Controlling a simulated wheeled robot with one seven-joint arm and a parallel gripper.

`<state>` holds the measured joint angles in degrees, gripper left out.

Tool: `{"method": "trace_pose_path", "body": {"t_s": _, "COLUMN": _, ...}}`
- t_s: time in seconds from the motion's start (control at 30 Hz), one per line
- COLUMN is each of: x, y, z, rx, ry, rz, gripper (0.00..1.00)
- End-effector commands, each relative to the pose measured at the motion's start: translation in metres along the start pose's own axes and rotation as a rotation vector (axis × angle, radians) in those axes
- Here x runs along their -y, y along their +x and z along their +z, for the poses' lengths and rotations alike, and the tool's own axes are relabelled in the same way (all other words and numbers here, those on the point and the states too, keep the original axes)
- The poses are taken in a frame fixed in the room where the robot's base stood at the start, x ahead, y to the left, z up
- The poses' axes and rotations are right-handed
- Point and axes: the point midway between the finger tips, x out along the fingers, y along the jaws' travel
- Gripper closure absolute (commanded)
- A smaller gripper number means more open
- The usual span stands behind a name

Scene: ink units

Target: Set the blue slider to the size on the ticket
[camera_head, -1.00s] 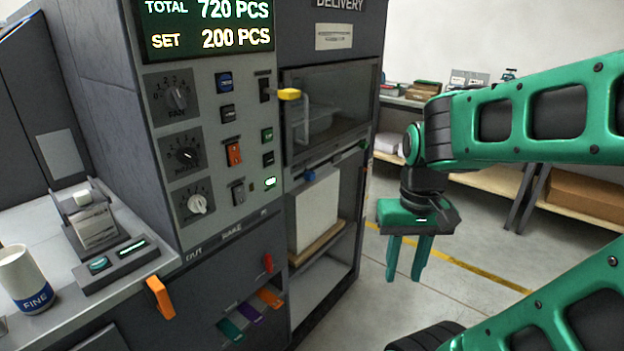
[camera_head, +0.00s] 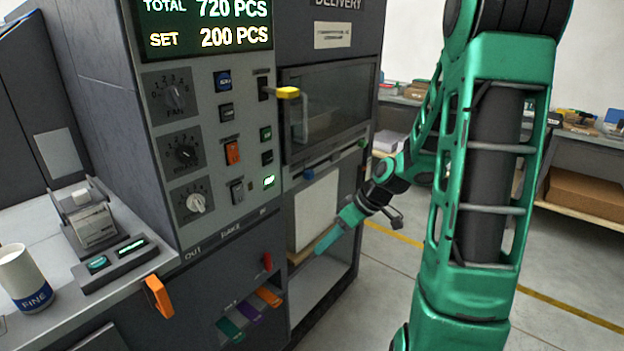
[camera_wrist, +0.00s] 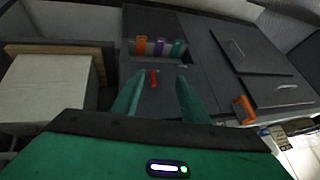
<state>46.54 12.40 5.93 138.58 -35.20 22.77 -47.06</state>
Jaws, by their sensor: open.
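The blue slider (camera_head: 308,174) is a small blue knob on the rail below the glass window of the machine, in the head view. A printed slip (camera_head: 93,222), possibly the ticket, stands in a small printer at the left; its writing is too small to read. My gripper (camera_head: 330,238) is open and empty, in front of the open bay, below and right of the blue slider and apart from it. In the wrist view my gripper (camera_wrist: 158,95) shows two teal fingers spread, with nothing between them. I cannot make out the blue slider there.
A green knob (camera_head: 362,143) sits further right on the rail. A yellow lever (camera_head: 287,92) juts out above. A white block (camera_head: 316,210) fills the bay. A red tab (camera_head: 267,262), several coloured tabs and an orange handle (camera_head: 158,297) stick out lower down. Floor at right is clear.

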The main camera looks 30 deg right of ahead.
Motion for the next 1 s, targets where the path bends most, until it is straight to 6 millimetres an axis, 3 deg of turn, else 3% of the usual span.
{"method": "trace_pose_path", "body": {"t_s": 0.2, "x": -0.033, "y": 0.021, "z": -0.044, "rx": -0.317, "ry": -0.119, "rz": -0.059, "gripper": 0.59}}
{"method": "trace_pose_path", "body": {"t_s": 0.43, "x": -0.085, "y": -0.001, "z": -0.087, "rx": -0.701, "ry": -0.177, "rz": 0.016, "gripper": 0.59}}
{"method": "trace_pose_path", "body": {"t_s": 0.7, "x": -0.140, "y": -0.048, "z": -0.101, "rx": -0.995, "ry": -0.165, "rz": 0.172, "gripper": 0.59}}
{"method": "trace_pose_path", "body": {"t_s": 0.87, "x": -0.151, "y": -0.057, "z": -0.103, "rx": -1.047, "ry": -0.160, "rz": 0.210, "gripper": 0.59}}
{"method": "trace_pose_path", "body": {"t_s": 1.0, "x": -0.153, "y": -0.052, "z": -0.115, "rx": -1.050, "ry": -0.163, "rz": 0.211, "gripper": 0.59}}
